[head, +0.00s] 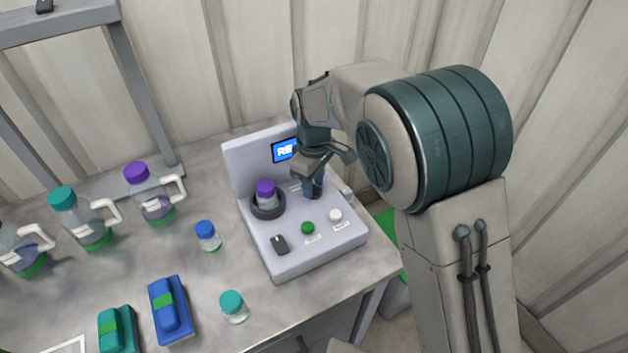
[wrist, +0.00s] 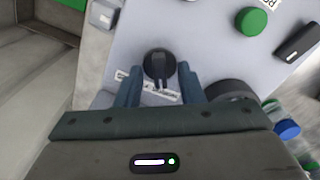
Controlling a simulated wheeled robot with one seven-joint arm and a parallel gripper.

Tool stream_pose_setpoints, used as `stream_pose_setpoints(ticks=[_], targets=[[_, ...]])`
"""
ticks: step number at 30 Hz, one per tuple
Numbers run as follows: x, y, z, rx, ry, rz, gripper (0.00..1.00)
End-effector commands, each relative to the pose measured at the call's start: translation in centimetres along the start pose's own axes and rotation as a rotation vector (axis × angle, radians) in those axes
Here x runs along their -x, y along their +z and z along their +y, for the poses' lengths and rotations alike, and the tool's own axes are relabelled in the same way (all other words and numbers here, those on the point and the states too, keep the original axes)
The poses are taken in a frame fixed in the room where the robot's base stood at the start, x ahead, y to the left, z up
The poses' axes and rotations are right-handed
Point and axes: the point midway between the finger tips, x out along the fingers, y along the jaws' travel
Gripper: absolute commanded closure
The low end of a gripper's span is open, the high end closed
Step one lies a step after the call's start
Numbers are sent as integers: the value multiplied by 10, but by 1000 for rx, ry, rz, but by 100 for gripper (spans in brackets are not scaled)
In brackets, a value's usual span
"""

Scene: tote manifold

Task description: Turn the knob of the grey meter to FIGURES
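The grey meter (head: 300,262) stands on the metal bench, with a lit blue screen (head: 285,150) on its upright back. Its black round knob (wrist: 159,64) shows in the wrist view, with a raised grip bar running roughly up and down in the picture. My gripper (wrist: 159,76) is open, with one finger on each side of the knob and gaps visible. In the head view my gripper (head: 313,188) is low over the panel and hides most of the knob. Labels (wrist: 160,95) by the knob are partly covered and too small to read surely.
The panel also holds a purple-capped bottle (head: 265,190) in a dark ring, a green button (head: 307,228), a white button (head: 335,215) and a black switch (head: 280,244). Small bottles, blue (head: 168,309) and green cases, and several jugs (head: 155,195) stand to the left.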

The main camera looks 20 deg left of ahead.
Motion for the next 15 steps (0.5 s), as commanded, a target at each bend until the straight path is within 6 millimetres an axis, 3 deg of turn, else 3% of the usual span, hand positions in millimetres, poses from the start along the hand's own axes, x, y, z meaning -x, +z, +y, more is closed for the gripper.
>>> stream_pose_setpoints(ticks=[5,8,9,15], targets=[[0,0,0,0,0,0,68],[0,0,0,0,0,0,96],[0,0,0,0,0,0,100],[0,0,0,-4,0,0,100]])
